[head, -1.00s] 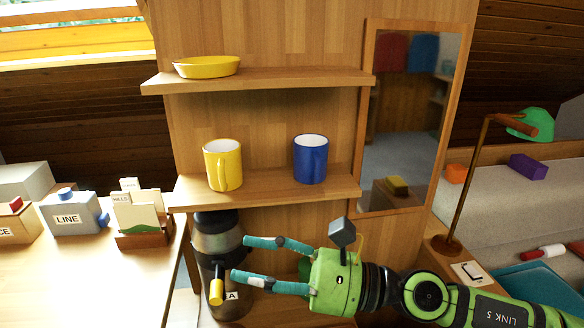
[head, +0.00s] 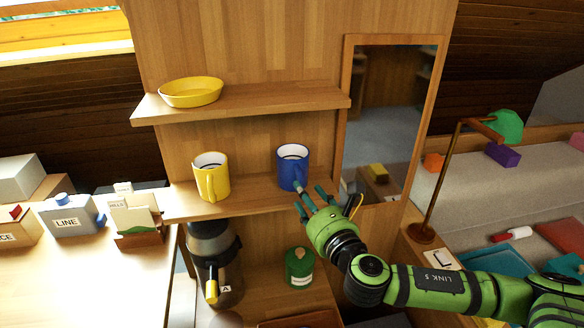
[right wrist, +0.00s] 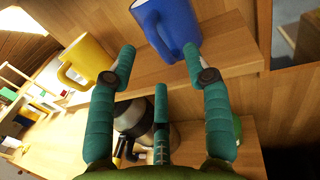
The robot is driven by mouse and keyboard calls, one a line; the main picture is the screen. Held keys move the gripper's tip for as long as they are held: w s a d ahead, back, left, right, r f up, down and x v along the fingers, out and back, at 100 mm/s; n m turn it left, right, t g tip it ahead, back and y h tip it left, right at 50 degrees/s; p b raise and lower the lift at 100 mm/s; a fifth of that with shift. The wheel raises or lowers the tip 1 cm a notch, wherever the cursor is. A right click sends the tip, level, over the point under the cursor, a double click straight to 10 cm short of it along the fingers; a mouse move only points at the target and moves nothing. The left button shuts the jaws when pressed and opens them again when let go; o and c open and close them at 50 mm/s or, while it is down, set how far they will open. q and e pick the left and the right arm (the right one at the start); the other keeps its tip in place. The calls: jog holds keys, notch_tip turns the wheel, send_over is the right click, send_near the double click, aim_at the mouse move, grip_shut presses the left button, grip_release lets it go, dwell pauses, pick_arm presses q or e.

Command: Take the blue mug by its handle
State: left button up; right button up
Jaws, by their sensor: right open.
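The blue mug (head: 292,165) stands upright on the lower wooden shelf (head: 240,202), right of the yellow mug (head: 211,176). In the right wrist view the blue mug (right wrist: 170,24) is at the top, just past the fingertips, and its handle (right wrist: 161,45) points toward the gripper. My right gripper (head: 312,198) is in front of and slightly below the blue mug. In the right wrist view its fingers (right wrist: 160,62) are spread on either side of the handle with nothing held between them. I cannot tell whether they touch the mug. My left gripper is not in view.
A yellow bowl (head: 191,92) sits on the upper shelf (head: 240,102). A mirror (head: 390,125) is to the right. Below the lower shelf are a dark flask (head: 213,250) and a green canister (head: 299,267). A lamp (head: 450,170) stands at the right.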

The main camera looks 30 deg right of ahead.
aim_at(294, 173)
jog(key=w, duration=0.3)
jog(key=shift+w+p, duration=0.35)
grip_shut()
jog(key=shift+r, duration=0.1)
